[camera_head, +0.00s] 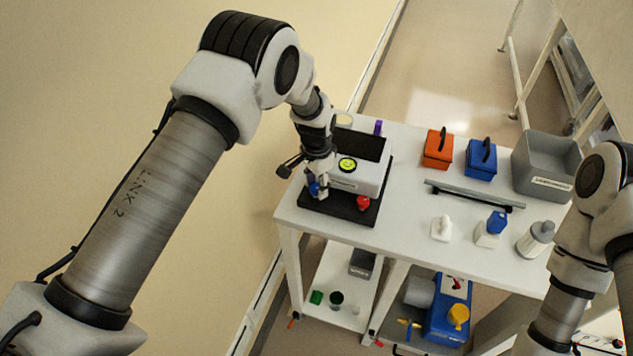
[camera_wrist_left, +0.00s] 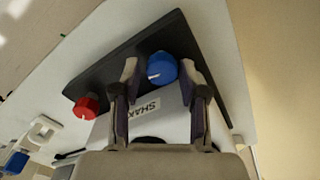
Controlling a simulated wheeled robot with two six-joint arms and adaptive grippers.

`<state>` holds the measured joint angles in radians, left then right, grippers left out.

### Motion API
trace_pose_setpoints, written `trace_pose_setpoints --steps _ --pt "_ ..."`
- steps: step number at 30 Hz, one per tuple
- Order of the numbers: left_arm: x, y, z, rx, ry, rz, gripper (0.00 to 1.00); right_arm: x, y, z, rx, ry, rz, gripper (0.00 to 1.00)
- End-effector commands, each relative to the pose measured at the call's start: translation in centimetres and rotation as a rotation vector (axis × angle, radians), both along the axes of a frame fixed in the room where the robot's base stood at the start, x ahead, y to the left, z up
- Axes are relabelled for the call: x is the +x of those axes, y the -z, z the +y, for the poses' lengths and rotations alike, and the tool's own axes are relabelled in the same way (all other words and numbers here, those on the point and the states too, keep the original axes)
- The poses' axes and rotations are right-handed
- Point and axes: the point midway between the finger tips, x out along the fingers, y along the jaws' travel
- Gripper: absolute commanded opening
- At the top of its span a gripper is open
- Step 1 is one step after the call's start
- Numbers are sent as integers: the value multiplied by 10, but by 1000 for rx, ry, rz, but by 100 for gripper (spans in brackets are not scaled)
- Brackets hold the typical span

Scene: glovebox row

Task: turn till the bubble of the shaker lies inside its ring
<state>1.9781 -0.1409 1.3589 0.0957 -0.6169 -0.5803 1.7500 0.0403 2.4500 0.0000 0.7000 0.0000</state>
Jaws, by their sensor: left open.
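The shaker (camera_head: 362,175) is a white unit with a dark top, on a black base plate at the left end of the table. Its round yellow level (camera_head: 347,164) has dark marks; it is too small to tell where the bubble lies against the ring. A red knob (camera_head: 363,202) and a blue knob (camera_head: 313,189) sit at the plate's near edge. My left gripper (camera_head: 318,187) is over the blue knob. In the left wrist view its open fingers (camera_wrist_left: 160,76) stand either side of the blue knob (camera_wrist_left: 163,66), with the red knob (camera_wrist_left: 86,106) apart to the left. My right gripper is out of view.
On the table (camera_head: 400,195) are an orange box (camera_head: 438,150), a blue box (camera_head: 481,160), a grey bin (camera_head: 545,165), a grey bar (camera_head: 470,194) and several bottles. The table between shaker and bottles is clear. A blue machine (camera_head: 447,322) stands below.

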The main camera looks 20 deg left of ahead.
Motion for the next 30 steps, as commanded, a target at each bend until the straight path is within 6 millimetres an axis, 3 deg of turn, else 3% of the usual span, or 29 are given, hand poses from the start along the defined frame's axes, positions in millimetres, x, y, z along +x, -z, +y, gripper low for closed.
trace_pose_setpoints --steps 1,3,5,30 --pt "0 0 0 0 0 0 43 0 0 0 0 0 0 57" --pt "0 0 0 0 -1 0 18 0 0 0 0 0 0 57" --pt "0 0 0 0 -1 1 0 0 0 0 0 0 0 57" --pt "-4 3 1 1 -5 13 0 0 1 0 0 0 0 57"
